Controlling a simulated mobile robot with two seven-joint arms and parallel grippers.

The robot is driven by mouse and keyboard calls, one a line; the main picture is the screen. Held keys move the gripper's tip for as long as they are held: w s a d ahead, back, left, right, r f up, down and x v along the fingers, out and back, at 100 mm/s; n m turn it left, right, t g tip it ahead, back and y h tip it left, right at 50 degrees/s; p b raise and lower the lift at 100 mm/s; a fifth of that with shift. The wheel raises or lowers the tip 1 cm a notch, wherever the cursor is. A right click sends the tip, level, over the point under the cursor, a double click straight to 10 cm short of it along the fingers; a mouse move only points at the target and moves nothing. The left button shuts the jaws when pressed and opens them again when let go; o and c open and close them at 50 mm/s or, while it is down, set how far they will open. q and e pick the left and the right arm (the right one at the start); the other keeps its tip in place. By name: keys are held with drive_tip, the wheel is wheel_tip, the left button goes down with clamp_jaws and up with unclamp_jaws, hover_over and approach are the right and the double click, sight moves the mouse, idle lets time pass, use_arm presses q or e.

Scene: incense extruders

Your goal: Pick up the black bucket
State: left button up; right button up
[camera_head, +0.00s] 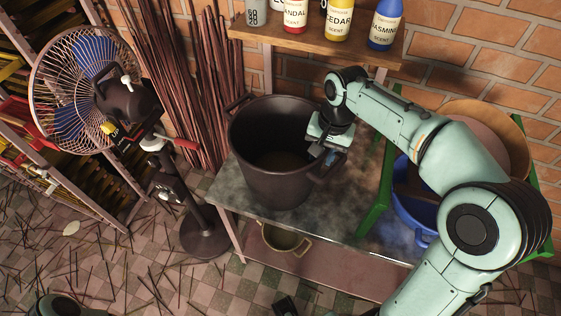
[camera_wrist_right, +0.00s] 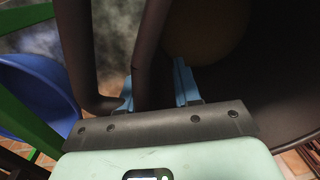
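The black bucket (camera_head: 262,172) stands upright on a grey worktop, open at the top, with a brownish bottom inside and a loop handle on each side. My right gripper (camera_head: 327,152) is at its right rim, pointing down. In the right wrist view my two blue fingers (camera_wrist_right: 157,88) are apart, one on each side of the bucket's wall (camera_wrist_right: 150,60). A gap shows beside the inner finger; contact at the outer one is unclear. The right loop handle (camera_wrist_right: 75,40) lies outside the fingers.
A shelf (camera_head: 310,38) with scent bottles hangs behind the bucket. A fan (camera_head: 85,90) and a bundle of sticks (camera_head: 180,80) stand left. A blue tub (camera_head: 412,212) and green frame (camera_head: 378,195) are right. A small pot (camera_head: 283,239) sits on the lower shelf.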

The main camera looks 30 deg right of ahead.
drive_tip(key=shift+f, duration=0.1)
clamp_jaws()
drive_tip(key=shift+w, duration=0.1)
idle(1.3)
